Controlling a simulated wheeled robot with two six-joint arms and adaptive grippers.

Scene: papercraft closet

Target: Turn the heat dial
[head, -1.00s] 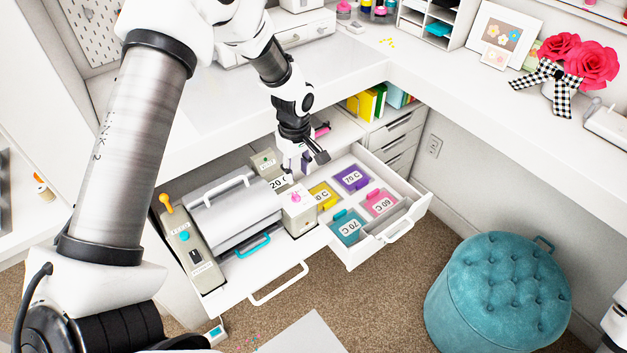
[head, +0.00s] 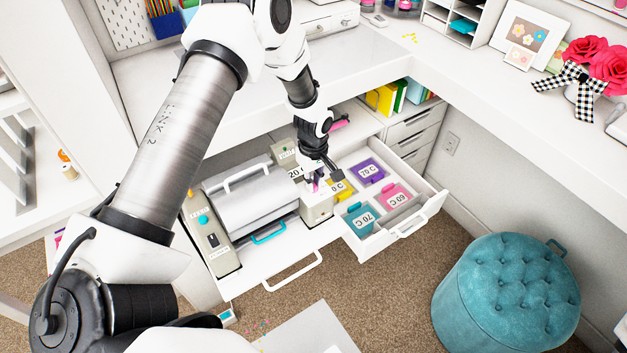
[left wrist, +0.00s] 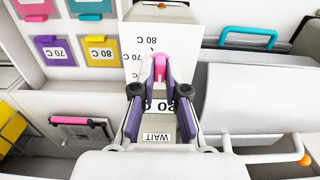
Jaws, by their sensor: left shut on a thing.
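The pink heat dial (left wrist: 160,64) stands on the white face of the machine's end block, with temperature labels such as 80 C and 70 C beside it. In the head view the end block (head: 317,208) is at the right end of the grey machine (head: 250,197). My left gripper (head: 316,184) is over this block. In the left wrist view its two fingertips (left wrist: 160,82) are shut on the dial, one on each side. The fingers partly cover the label below the dial. The gripper hides most of the dial in the head view. My right gripper is out of view.
An open drawer (head: 432,206) right of the machine holds several coloured cards with temperature labels. A white handle (head: 292,272) sticks out in front. The desk edge (head: 250,128) runs behind my left arm. A teal stool (head: 507,290) stands on the carpet at right.

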